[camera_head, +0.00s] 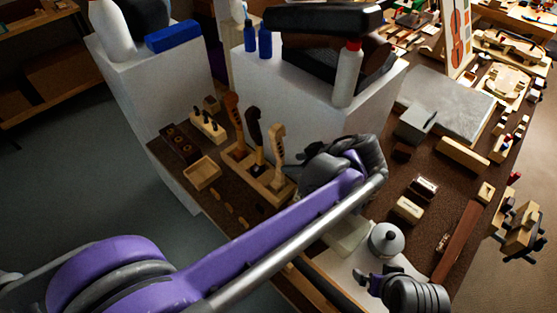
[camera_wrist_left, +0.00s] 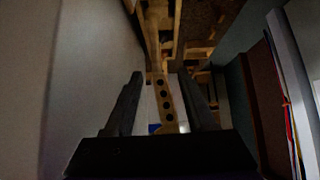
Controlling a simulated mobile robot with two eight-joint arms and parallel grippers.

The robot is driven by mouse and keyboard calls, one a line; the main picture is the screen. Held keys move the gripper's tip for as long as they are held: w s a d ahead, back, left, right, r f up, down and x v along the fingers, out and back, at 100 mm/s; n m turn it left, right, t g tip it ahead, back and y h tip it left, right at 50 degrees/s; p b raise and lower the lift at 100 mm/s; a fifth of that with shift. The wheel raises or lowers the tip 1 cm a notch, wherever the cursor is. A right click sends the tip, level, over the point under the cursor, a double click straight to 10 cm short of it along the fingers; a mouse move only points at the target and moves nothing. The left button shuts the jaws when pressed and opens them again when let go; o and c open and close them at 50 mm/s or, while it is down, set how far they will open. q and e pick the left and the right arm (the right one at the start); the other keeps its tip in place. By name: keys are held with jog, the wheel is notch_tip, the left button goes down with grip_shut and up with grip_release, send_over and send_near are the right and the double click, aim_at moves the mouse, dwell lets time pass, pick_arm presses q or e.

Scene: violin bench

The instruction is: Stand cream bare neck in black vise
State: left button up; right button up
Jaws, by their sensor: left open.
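The cream bare neck (camera_head: 278,146) stands upright in a wooden rack (camera_head: 240,160), beside an orange-brown neck (camera_head: 232,108) and a dark brown neck (camera_head: 254,128). My left gripper (camera_head: 292,162) is open just right of the cream neck. In the left wrist view, a pale neck with several dark holes (camera_wrist_left: 167,100) shows between the two open fingers of the gripper (camera_wrist_left: 170,95); contact cannot be told. My right gripper (camera_head: 368,279) is low in the head view, above a white surface; its finger opening is unclear. I cannot pick out the black vise with certainty.
White blocks (camera_head: 150,85) stand behind the rack, bearing bottles and a black case (camera_head: 320,60). A dark peg block (camera_head: 180,143) and a wooden tray (camera_head: 202,173) lie left of the rack. A round grey pot (camera_head: 386,239) and small blocks crowd the brown bench.

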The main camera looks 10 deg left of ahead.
aim_at(282, 163)
pick_arm(q)
jog(key=x, duration=0.4)
jog(key=shift+s, duration=0.1)
jog(key=x, duration=0.5)
jog(key=shift+w+d+f+b, duration=0.1)
jog(key=shift+w+f+b, duration=0.2)
jog(key=shift+w, duration=0.15)
grip_shut()
dwell(0.7)
